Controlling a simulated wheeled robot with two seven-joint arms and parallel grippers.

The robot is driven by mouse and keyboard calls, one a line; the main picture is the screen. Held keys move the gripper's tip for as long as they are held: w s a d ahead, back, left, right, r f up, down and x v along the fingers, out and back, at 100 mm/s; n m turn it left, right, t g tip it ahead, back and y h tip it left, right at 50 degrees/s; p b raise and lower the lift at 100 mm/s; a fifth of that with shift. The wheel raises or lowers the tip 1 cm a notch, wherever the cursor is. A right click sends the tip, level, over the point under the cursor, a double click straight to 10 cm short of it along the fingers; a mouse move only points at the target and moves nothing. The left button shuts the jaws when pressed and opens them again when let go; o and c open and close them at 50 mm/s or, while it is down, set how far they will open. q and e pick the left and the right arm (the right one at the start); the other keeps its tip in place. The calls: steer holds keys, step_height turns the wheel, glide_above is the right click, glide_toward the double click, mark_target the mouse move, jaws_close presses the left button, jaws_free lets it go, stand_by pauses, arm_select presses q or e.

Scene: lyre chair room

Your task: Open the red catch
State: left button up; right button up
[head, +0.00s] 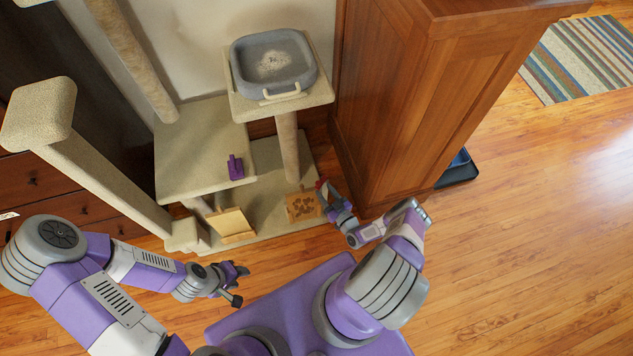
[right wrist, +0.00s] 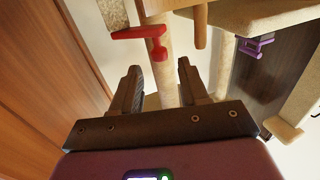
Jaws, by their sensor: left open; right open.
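The red catch (right wrist: 137,33) shows in the right wrist view as a flat red bar with a rounded knob on its right end. In the head view only a small red bit of it (head: 319,184) shows, beside the board with paw-like marks (head: 304,206). My right gripper (right wrist: 158,66) is open and empty; the catch lies just past its fingertips, apart from them as far as I can tell. In the head view this gripper (head: 325,190) is close to the catch and partly hides it. My left gripper (head: 240,284) is open and empty, low over the floor.
A beige cat tree (head: 190,150) holds a grey litter tray (head: 245,75) on its upper shelf and a purple scoop-like object (head: 235,167) on a lower one. A wooden cabinet (head: 385,110) stands close right of my right gripper.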

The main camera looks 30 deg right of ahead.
mark_target(319, 184)
steer(key=shift+w+a+b, duration=0.2)
steer(key=shift+w+b, duration=0.4)
steer(key=shift+w, duration=2.15)
jaws_close()
